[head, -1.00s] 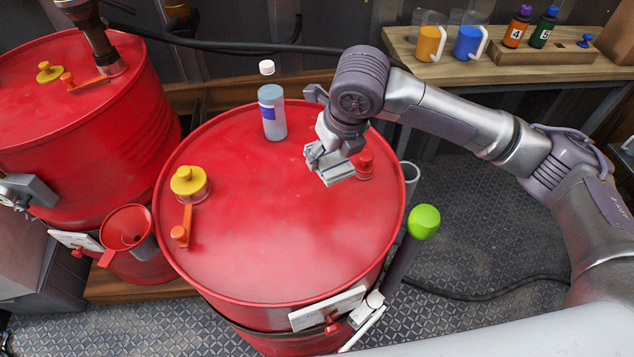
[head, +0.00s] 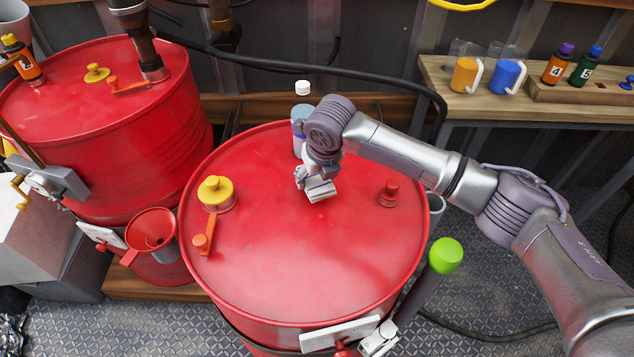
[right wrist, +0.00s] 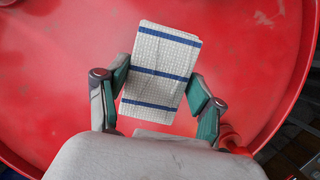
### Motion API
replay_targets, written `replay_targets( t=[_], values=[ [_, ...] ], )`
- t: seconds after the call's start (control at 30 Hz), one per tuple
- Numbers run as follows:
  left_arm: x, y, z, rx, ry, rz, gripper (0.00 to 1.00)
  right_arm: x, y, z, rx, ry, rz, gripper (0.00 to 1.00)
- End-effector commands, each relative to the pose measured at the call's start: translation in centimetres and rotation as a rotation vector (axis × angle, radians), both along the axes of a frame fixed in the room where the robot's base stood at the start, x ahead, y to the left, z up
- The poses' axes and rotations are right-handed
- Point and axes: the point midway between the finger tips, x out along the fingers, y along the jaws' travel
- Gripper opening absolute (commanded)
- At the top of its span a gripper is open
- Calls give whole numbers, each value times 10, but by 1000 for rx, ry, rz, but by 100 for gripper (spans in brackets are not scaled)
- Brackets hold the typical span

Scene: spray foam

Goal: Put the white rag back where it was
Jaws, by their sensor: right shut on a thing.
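The white rag (right wrist: 160,70), a folded cloth with blue stripes, lies between the two fingers of my right gripper (right wrist: 158,92) in the right wrist view. The right gripper (head: 312,182) is shut on it. In the head view the rag (head: 321,190) shows as a small pale piece over the middle of the front red drum's lid (head: 300,260). I cannot tell whether it touches the lid. My left gripper is not in view.
A clear bottle with a white cap (head: 302,90) stands behind my right wrist. A yellow cap (head: 215,190) with an orange lever is left on the lid, a red cap (head: 389,193) right. A green-topped post (head: 445,256) stands beside the drum. The lid's front is clear.

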Motion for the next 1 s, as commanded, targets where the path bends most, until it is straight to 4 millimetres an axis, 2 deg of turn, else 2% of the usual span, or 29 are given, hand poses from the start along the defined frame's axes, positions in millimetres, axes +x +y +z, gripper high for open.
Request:
replay_targets(
  t=[0.2,0.57,0.6,0.7,0.73,1.0],
  values=[
    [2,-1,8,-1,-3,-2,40,-1,0,-28,-2,1,0,39],
    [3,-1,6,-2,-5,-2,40,-1,-1,-34,-2,1,0,39],
    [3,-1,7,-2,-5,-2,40,-1,-1,-33,0,1,0,72],
    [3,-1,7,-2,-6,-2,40,-1,-1,-33,-1,1,0,88],
    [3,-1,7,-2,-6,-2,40,-1,-1,-33,-1,1,0,92],
    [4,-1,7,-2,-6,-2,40,-1,-1,-33,-1,1,0,92]
  ],
)
